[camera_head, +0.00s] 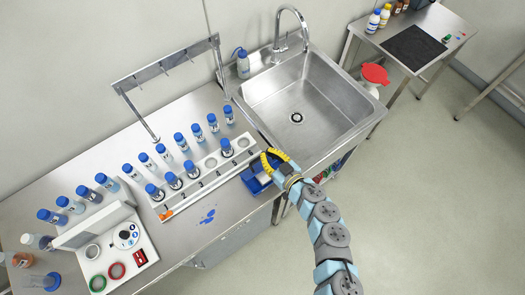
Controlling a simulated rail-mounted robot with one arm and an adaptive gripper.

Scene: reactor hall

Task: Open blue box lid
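The small blue box (255,185) sits at the right front end of the steel counter, beside the numbered white rack. A pale patch shows on it, and my gripper and wrist cover part of it. I cannot tell from this view how far its lid is open. My gripper (266,153), with yellow fingers, is over the box's back right side. Its fingertips appear close together, but their gap is unclear. I cannot tell whether they touch the lid.
The white rack (203,184) with several blue-capped bottles lies left of the box. The steel sink (297,100) is behind it. A white device (112,250) stands at the counter's left. Blue bits (208,216) lie near the front edge. Open floor lies at right.

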